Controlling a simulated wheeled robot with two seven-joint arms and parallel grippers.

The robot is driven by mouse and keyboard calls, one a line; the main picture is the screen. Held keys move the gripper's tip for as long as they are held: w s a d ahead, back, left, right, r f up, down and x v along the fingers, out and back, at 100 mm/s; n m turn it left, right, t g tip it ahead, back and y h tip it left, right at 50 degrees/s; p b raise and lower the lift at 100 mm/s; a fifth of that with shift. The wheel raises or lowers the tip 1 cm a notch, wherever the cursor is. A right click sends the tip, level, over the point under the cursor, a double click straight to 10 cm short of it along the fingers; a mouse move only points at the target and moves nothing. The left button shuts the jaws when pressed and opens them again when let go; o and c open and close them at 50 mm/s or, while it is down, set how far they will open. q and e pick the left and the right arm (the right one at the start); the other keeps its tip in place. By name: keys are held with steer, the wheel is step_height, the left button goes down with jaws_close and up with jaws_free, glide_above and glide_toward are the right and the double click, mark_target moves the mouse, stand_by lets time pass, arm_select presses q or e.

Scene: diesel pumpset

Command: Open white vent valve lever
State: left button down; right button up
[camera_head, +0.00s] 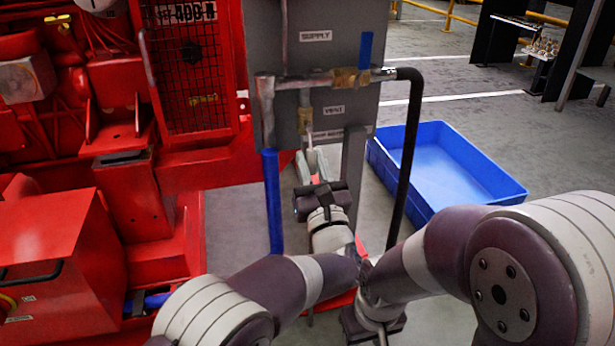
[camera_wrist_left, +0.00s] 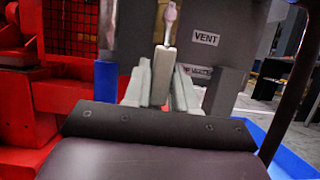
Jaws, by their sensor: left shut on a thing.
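The white vent valve lever (camera_wrist_left: 168,28) hangs down in front of the grey panel, left of the VENT label (camera_wrist_left: 206,38) in the left wrist view. In the head view the lever (camera_head: 310,158) is small and partly hidden by my gripper. My left gripper (camera_head: 307,170) reaches up to it from below.
The grey panel (camera_head: 343,50) carries a pipe with a brass valve and blue handle (camera_head: 366,50). A blue pipe (camera_head: 271,200) and a black hose (camera_head: 408,150) flank my left gripper. Red machinery (camera_head: 60,235) fills the left. A blue tray (camera_head: 450,165) lies on the floor at right.

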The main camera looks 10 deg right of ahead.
arm_select(q)
steer(key=shift+d, duration=0.15)
arm_select(e)
steer(key=shift+f, duration=0.4)
arm_select(q)
steer(key=c, duration=1)
jaws_free()
